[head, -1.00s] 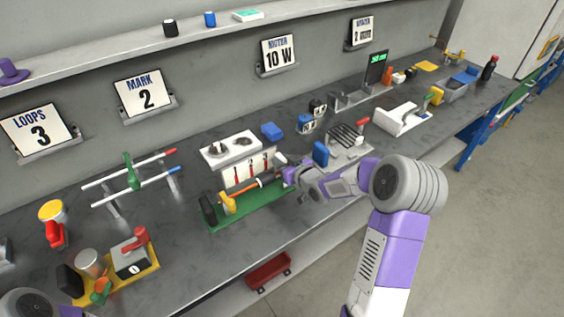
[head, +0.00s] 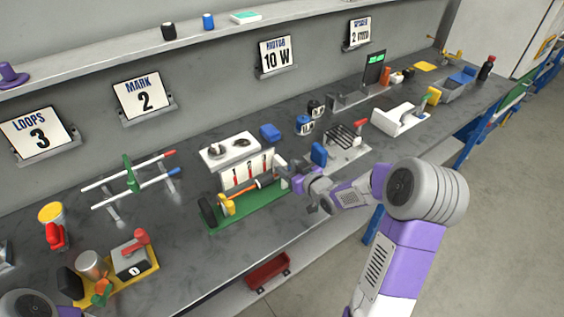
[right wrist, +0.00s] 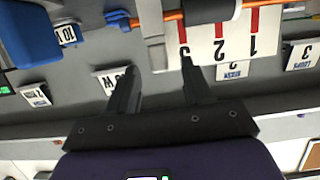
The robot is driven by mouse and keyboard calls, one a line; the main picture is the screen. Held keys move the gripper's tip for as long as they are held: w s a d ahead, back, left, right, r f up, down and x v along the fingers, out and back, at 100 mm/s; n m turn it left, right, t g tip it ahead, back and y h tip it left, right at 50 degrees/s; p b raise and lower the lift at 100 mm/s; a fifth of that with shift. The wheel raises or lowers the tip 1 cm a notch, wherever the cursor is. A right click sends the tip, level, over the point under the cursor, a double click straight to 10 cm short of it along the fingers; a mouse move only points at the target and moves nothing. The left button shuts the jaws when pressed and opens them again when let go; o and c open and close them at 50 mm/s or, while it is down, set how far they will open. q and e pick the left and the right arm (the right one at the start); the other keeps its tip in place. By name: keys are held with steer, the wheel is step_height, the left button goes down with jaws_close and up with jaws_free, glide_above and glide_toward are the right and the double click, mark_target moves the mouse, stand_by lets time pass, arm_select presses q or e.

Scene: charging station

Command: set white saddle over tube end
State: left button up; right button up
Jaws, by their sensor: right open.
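The orange tube (head: 245,192) runs along a green base (head: 262,215), through a yellow holder (head: 227,205) near a black wheel (head: 207,210). In the right wrist view the tube (right wrist: 174,15) passes a pale grey-white piece (right wrist: 152,30), which looks like the saddle and lies across the tube near its end. A blue part (right wrist: 117,19) sits at that end. My right gripper (right wrist: 160,67) is open, its fingertips apart just short of the pale piece. In the head view my right gripper (head: 300,183) is beside the tube's right end. My left gripper is out of view.
A white board with red marks (head: 246,172) stands behind the tube. A red tray (head: 268,271) is below the bench edge. Bench front by the green base is clear.

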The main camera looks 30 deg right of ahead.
steer(key=p+v, duration=0.1)
steer(key=v, duration=0.5)
steer(key=shift+s, duration=0.4)
steer(key=shift+r, duration=0.15)
